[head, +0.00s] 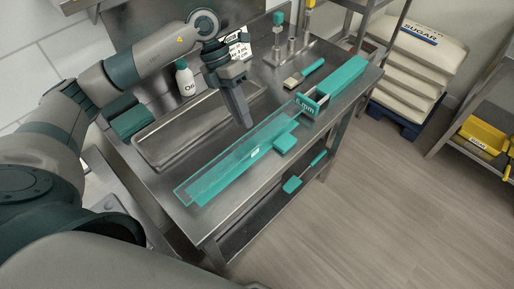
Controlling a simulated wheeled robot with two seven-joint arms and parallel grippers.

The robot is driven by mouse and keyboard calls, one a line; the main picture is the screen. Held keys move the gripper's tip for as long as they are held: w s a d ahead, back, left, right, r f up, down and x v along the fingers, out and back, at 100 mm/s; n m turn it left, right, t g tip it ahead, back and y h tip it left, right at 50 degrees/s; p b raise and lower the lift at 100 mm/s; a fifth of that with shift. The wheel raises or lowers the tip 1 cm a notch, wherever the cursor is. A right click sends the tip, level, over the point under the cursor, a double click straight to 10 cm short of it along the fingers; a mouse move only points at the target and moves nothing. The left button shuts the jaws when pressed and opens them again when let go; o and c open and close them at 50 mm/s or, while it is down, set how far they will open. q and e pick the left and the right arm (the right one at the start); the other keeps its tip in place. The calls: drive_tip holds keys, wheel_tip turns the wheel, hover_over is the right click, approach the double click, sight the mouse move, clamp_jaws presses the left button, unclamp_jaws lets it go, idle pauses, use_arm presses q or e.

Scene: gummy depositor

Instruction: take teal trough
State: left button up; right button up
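A long teal trough (222,176) with see-through upper edges lies diagonally along the front of the steel table (190,222). A small teal block (285,145) sits against its front side. My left gripper (246,125) points down above the trough's back edge, near its middle. Its fingers overlap from this angle, so I cannot tell whether they are open or shut. I see nothing held between them, and contact with the trough is not clear. My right gripper is not in view.
A shallow steel tray (165,160) lies behind the trough. A teal frame (309,103) and a teal bar (343,83) are at its right end. A teal-handled brush (304,74), a white bottle (185,78) and steel posts (292,48) stand or lie further back.

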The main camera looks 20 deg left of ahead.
sight(252, 144)
use_arm(q)
drive_tip(key=shift+s+d+f+p, duration=0.1)
drive_tip(key=shift+d+f+p, duration=0.25)
drive_tip(key=shift+f+p, duration=0.2)
drive_tip(key=p+x, duration=0.1)
drive_tip(key=x, duration=0.2)
drive_tip(key=shift+f+p, duration=0.25)
drive_tip(key=shift+p, duration=0.05)
drive_tip(key=shift+d+f, duration=0.1)
drive_tip(key=shift+f, duration=0.05)
clamp_jaws()
drive_tip(key=shift+f, duration=0.1)
